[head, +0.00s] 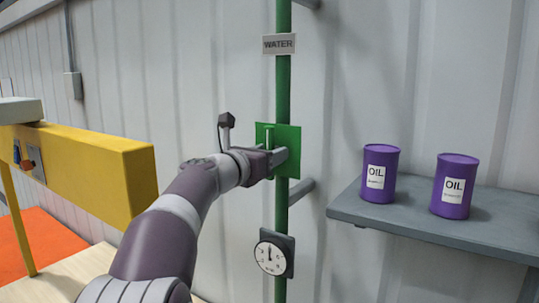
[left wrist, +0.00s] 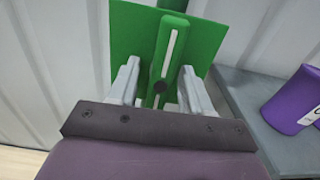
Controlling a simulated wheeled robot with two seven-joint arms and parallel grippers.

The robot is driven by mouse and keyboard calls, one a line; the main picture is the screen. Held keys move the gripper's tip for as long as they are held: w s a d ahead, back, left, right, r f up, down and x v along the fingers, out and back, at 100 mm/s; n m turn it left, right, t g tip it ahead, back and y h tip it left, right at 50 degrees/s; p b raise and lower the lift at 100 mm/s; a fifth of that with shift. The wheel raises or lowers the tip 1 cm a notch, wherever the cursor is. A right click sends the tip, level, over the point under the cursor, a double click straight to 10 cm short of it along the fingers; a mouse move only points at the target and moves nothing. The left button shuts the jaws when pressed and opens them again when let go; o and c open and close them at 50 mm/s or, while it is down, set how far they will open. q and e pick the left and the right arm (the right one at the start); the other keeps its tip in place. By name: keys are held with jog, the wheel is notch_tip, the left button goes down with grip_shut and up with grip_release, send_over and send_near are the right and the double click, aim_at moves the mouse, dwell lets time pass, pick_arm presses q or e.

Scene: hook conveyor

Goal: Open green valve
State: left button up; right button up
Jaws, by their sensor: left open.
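The green valve is a green plate (head: 290,135) on a vertical green pipe (head: 283,80) with a "WATER" sign (head: 279,44). Its green handle (left wrist: 171,50) has a white stripe and stands roughly upright. The handle also shows in the head view (head: 268,137), partly hidden by my left gripper (head: 279,157). In the left wrist view, the two grey fingers of the left gripper (left wrist: 159,88) are open, one on each side of the handle's lower part, with gaps visible. Contact with the plate cannot be told. My right gripper is not in view.
A round gauge (head: 271,258) sits lower on the pipe. A grey shelf (head: 430,232) at the right holds two purple oil cans (head: 380,173) (head: 454,186). A yellow beam (head: 90,165) stands at the left. A corrugated wall (head: 340,60) is behind.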

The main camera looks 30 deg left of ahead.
pick_arm(q)
jog(key=s+b, duration=0.5)
jog(key=s, duration=0.7)
jog(key=shift+a, duration=0.45)
jog(key=shift+s, duration=0.1)
jog(key=shift+s, duration=0.1)
